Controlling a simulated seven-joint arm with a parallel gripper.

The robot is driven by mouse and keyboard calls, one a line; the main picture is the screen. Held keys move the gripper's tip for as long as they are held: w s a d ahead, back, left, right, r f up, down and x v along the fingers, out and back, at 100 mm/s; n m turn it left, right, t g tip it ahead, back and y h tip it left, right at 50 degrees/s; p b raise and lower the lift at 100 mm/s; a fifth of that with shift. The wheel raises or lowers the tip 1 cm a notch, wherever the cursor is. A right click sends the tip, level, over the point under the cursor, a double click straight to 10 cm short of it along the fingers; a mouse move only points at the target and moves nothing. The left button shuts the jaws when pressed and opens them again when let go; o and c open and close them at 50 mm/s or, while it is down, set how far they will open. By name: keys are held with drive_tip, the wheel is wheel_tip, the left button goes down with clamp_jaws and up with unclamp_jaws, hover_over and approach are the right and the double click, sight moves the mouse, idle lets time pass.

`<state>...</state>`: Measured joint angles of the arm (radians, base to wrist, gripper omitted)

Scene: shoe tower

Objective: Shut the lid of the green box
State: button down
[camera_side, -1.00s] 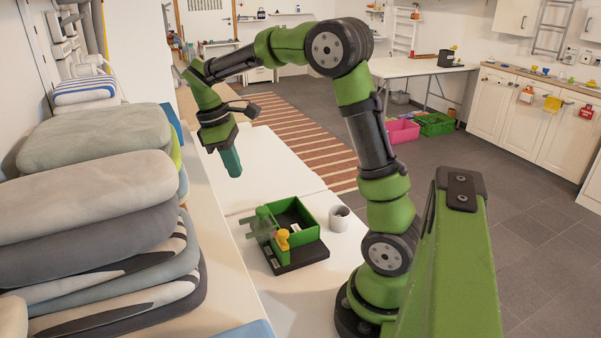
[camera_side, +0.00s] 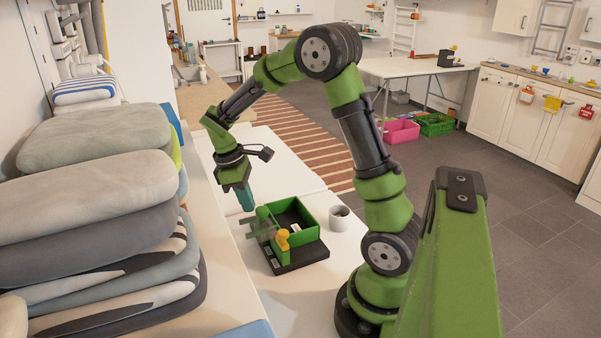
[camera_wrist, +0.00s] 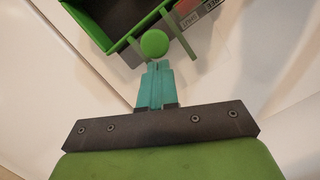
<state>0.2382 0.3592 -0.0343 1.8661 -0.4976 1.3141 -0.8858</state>
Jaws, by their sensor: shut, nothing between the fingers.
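The green box (camera_side: 299,218) stands on a dark base on the white table in the side view. It is open at the top, with a dark inside. A grey-green part (camera_side: 262,224) sticks out at its left side; I cannot tell whether this is the lid. An orange knob (camera_side: 283,239) is on its front. The wrist view shows part of the box (camera_wrist: 95,20) and a round green knob (camera_wrist: 154,43) between two green bars. My gripper (camera_side: 249,209) is shut and empty, just behind and left of the box. Its teal fingertips (camera_wrist: 155,66) appear close to the green knob; contact is unclear.
A grey cup (camera_side: 339,217) stands right of the box, near my arm's base. Stacked cushions (camera_side: 95,200) rise at the left.

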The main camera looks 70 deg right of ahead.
drive_tip(key=shift+d, duration=0.1)
drive_tip(key=s+d, duration=0.7)
drive_tip(key=s, duration=0.1)
drive_tip(key=shift+d, duration=0.35)
drive_tip(key=d+v, duration=0.1)
drive_tip(key=v, duration=0.8)
drive_tip(key=s+a+r+m+t+y, duration=0.1)
drive_tip(key=s+a+r+m+t, duration=0.1)
drive_tip(key=a, duration=0.9)
drive_tip(key=s+a+r+m+t+y, duration=0.1)
drive_tip(key=a+m+t, duration=0.4)
drive_tip(key=a, duration=0.7)
wheel_tip(320, 180, up, 2)
drive_tip(key=s+t, duration=0.1)
drive_tip(key=t, duration=0.1)
drive_tip(key=shift+a+m+t+y, duration=0.25)
drive_tip(key=shift+m+t+y, duration=0.05)
drive_tip(key=shift+y, duration=0.1)
